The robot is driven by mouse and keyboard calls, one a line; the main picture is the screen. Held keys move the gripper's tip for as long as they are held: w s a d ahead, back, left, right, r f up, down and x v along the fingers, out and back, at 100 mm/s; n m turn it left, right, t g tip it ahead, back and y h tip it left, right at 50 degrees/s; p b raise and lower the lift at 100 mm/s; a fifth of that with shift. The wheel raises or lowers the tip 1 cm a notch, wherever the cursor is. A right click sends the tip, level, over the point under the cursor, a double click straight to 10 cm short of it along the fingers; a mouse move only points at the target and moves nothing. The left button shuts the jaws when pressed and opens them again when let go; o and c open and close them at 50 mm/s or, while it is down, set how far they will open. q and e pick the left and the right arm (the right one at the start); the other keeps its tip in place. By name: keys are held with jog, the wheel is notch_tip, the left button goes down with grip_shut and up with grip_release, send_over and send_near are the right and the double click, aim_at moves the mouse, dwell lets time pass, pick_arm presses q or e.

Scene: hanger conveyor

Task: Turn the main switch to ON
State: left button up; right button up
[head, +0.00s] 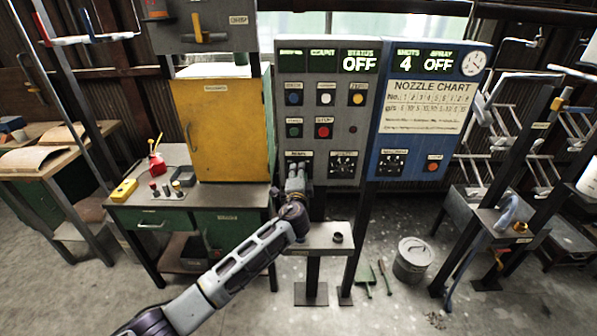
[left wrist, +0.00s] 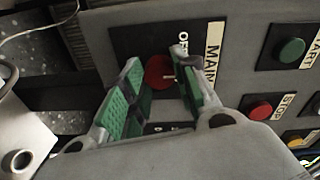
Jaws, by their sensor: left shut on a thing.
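The main switch (left wrist: 160,72) is a red round knob on a dark plate, beside a label reading MAIN (left wrist: 213,50). In the left wrist view it lies between the green-padded fingers of my left gripper (left wrist: 158,95), which is shut on it. Part of an OFF marking shows near the knob; the rest of the plate is hidden by the fingers. In the head view my left gripper (head: 295,178) reaches the lower left of the grey control panel (head: 340,105) and covers the switch. The status display (head: 359,62) reads OFF. My right gripper is not in view.
Green START (left wrist: 291,51) and red STOP (left wrist: 260,106) buttons sit near the switch. A blue nozzle panel (head: 428,110) stands at the right, a yellow cabinet (head: 222,125) at the left. A small grey shelf (head: 320,236) juts out below my gripper.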

pick_arm(q)
jog(key=shift+d+m+y+p, duration=0.1)
jog(key=shift+m+y+p, duration=0.4)
jog(key=shift+m+p, duration=2.95)
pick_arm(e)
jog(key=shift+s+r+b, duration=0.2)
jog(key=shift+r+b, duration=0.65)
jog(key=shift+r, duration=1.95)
pick_arm(q)
jog(key=shift+m, duration=0.85)
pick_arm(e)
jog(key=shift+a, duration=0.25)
pick_arm(q)
jog(key=o, duration=1)
jog(key=shift+o, duration=0.2)
jog(key=shift+s, duration=0.1)
